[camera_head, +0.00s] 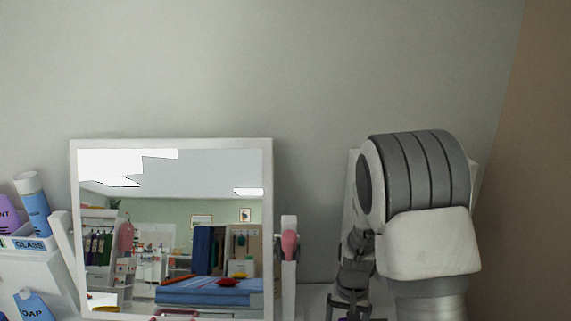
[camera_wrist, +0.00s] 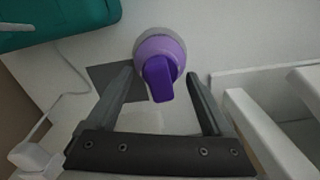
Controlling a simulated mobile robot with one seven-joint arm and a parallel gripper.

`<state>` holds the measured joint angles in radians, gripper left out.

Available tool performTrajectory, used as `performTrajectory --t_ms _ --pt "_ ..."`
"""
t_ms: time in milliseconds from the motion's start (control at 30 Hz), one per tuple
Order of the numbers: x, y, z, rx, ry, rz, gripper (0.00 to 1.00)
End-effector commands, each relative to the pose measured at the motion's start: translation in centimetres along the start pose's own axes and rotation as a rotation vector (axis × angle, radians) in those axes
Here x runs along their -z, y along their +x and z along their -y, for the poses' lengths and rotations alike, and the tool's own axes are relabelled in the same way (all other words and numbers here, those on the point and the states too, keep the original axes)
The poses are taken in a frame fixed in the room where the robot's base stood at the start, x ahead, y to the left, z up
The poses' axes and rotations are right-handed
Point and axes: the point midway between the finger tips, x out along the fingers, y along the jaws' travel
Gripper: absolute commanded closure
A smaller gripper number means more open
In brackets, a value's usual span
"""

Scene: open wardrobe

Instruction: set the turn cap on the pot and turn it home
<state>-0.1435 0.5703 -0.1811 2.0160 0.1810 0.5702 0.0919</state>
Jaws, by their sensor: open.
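In the wrist view, a purple turn cap (camera_wrist: 158,82) with a raised grip tab shows between my fingers. A paler purple round part (camera_wrist: 150,48) and a grey-white rim (camera_wrist: 150,34) show around and behind it. I cannot tell where cap ends and pot begins, or whether the cap is seated. My gripper (camera_wrist: 158,74) is open, one finger on each side of the tab, with gaps visible on both sides. In the head view my arm fills the right; neither cap nor pot can be made out there.
A teal object (camera_wrist: 55,20) is at the wrist view's upper left, with a pale cable below it. White slats (camera_wrist: 265,130) stand at right. A dark grey patch (camera_wrist: 105,78) lies beside the cap. In the head view, a framed mirror (camera_head: 272,215) stands left of my arm, with bottles further left.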

Motion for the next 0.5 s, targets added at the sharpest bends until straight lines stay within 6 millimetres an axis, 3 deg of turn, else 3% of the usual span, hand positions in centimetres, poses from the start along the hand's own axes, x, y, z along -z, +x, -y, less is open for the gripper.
performTrajectory --t_ms 500 --pt "0.03 0.01 -0.1 0.001 -0.782 0.0 0.15"
